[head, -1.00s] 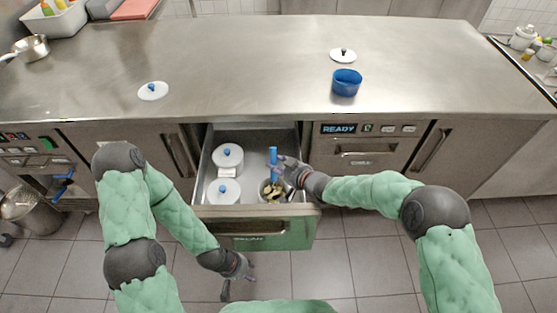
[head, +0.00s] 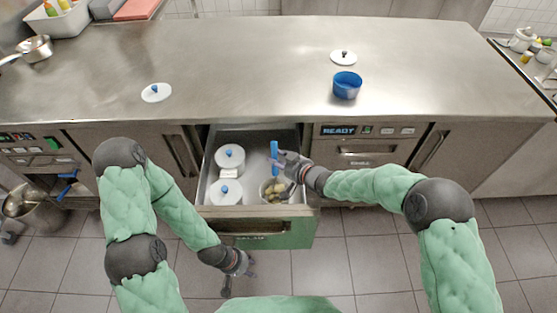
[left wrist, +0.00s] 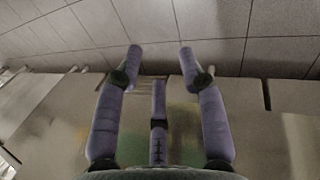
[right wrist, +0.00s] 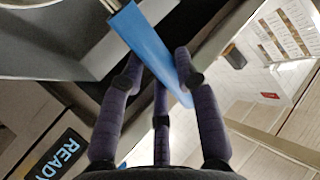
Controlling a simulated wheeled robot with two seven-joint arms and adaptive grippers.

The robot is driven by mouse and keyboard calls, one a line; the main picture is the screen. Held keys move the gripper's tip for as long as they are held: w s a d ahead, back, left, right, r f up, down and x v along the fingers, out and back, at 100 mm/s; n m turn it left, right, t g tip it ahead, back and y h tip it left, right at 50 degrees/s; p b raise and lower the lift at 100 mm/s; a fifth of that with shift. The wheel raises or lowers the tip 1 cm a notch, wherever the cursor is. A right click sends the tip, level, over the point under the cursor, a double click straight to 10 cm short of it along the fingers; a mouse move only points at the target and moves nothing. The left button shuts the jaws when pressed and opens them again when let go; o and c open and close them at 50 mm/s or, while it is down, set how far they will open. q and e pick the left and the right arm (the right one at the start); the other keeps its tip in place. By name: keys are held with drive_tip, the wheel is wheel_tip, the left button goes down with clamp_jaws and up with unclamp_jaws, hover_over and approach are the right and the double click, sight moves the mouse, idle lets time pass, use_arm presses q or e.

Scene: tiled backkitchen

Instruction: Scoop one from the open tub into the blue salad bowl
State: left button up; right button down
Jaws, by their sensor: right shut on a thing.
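The open tub (head: 266,196) stands in the open drawer at its right front, with pale and yellowish pieces inside. My right gripper (head: 279,160) is shut on the blue handle (head: 274,151) of a utensil above the tub; the handle also shows between the fingers in the right wrist view (right wrist: 150,45). The utensil's lower end is not clear to see. The blue salad bowl (head: 346,86) stands on the counter at the right, above the drawer. My left gripper (head: 238,277) hangs low in front of the cabinets; its fingers are apart and empty in the left wrist view (left wrist: 161,55).
Two lidded white tubs (head: 230,158) stand in the drawer's left half. Loose white lids lie on the counter, one at the left (head: 156,93) and one behind the bowl (head: 343,58). The steel counter (head: 240,70) is clear between them. The drawer front (head: 262,228) sticks out.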

wheel_tip(320, 180, up, 9)
drive_tip(key=p, duration=0.7)
drive_tip(key=shift+r, duration=0.15)
idle(0.6)
